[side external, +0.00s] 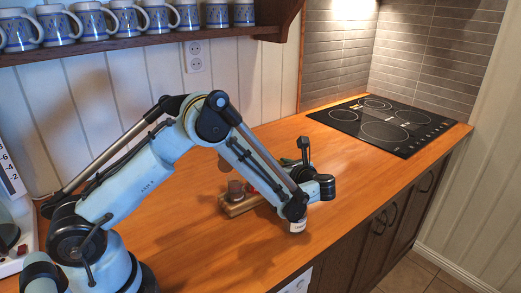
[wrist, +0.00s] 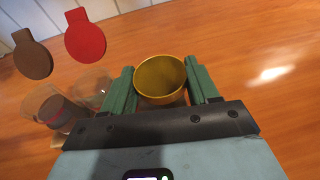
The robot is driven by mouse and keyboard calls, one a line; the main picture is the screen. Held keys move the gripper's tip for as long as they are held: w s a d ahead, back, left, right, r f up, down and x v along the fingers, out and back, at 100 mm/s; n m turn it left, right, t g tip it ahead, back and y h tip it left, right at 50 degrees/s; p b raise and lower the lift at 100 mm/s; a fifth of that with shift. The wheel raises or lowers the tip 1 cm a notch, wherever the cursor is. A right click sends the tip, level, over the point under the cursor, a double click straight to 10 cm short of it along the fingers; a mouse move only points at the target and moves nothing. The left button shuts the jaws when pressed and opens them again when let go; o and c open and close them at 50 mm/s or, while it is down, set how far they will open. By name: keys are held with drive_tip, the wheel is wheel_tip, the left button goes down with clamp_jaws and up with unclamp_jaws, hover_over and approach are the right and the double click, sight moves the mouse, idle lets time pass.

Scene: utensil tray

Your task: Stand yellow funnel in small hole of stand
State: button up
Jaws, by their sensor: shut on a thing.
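In the wrist view my gripper (wrist: 160,84) is shut on the yellow funnel (wrist: 163,76), with one green finger on each side. The funnel's round open mouth faces the camera, and its lower part is hidden. The wooden stand (side external: 236,209) lies on the counter in the side view, left of my wrist and partly covered by my arm. Its small hole cannot be made out. In the side view I cannot make out the funnel or my fingers.
A red round paddle (wrist: 86,36) and a brown one (wrist: 32,58) rise near the stand. Clear cups, one with a dark content (wrist: 57,112), are left of my gripper. A black hob (side external: 382,124) lies at the back right. The counter right of my gripper is clear.

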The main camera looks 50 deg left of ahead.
drive_tip(key=o, duration=1.1)
drive_tip(key=v, duration=0.3)
wheel_tip(320, 180, up, 7)
drive_tip(key=shift+r, duration=0.1)
drive_tip(key=s+d+n+t+h, duration=0.2)
drive_tip(key=s+d+n+h, duration=0.1)
drive_tip(key=s+n+h, duration=0.4)
drive_tip(key=s+d+n+t+h, duration=0.3)
drive_tip(key=s+n+h, duration=0.4)
drive_tip(key=s+n, duration=0.3)
drive_tip(key=shift+s+d+r+n+h, duration=0.3)
drive_tip(key=shift+d+n, duration=0.2)
drive_tip(key=shift+n, duration=0.7)
